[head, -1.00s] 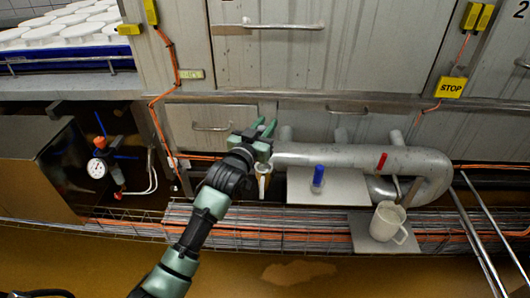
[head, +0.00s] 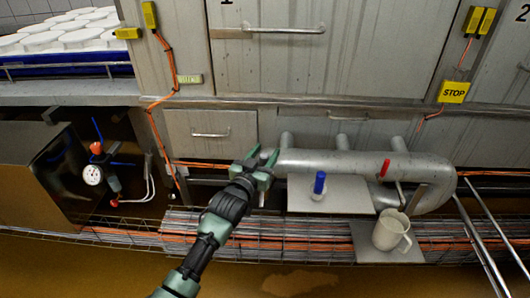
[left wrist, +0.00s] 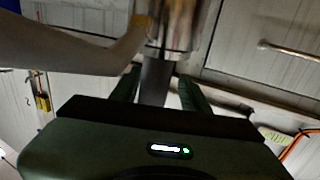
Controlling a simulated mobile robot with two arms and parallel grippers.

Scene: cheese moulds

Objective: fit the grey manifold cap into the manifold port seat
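My left gripper (head: 263,158) is at the left end of the grey pipe manifold (head: 345,163) in the head view, its two fingers spread apart. In the left wrist view its fingers (left wrist: 158,88) stand on either side of a dark grey cylinder (left wrist: 157,78), just below a shiny pipe end (left wrist: 173,30). I cannot tell whether this cylinder is the grey cap or part of the manifold, and no grip on it shows. The port seat cannot be made out clearly; the gripper covers that pipe end in the head view. My right gripper is not in view.
A plate (head: 345,200) below the pipe bears a blue-topped piece (head: 319,183). A red lever (head: 385,168) is on the pipe. A wire cable tray (head: 285,238) runs below; a gauge (head: 93,174) is at left.

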